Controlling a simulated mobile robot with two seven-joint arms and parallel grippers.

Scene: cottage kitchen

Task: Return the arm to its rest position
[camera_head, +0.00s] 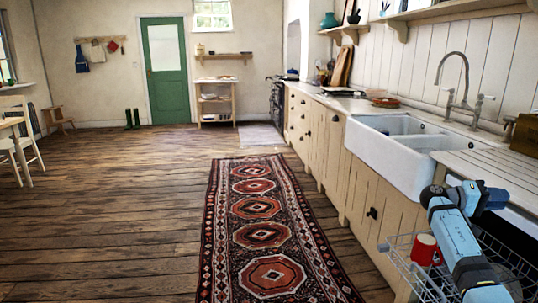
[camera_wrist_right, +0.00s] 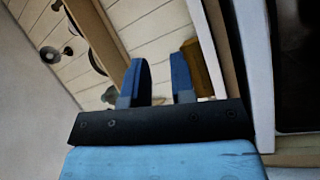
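My right arm (camera_head: 456,235) comes in at the lower right of the head view, blue with grey joints. It is bent and raised above a wire rack, near the counter front to the right of the sink. In the right wrist view my right gripper (camera_wrist_right: 161,85) shows two dark blue fingers standing apart, with nothing between them. My left arm and left gripper are not in view.
A wire rack (camera_head: 404,263) holding a red mug (camera_head: 425,249) lies below my right arm. A white double sink (camera_head: 392,160) and wooden counter fronts (camera_head: 328,150) run along the right. A patterned runner rug (camera_head: 256,207) covers clear floor; open wooden floor (camera_head: 110,215) lies to the left.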

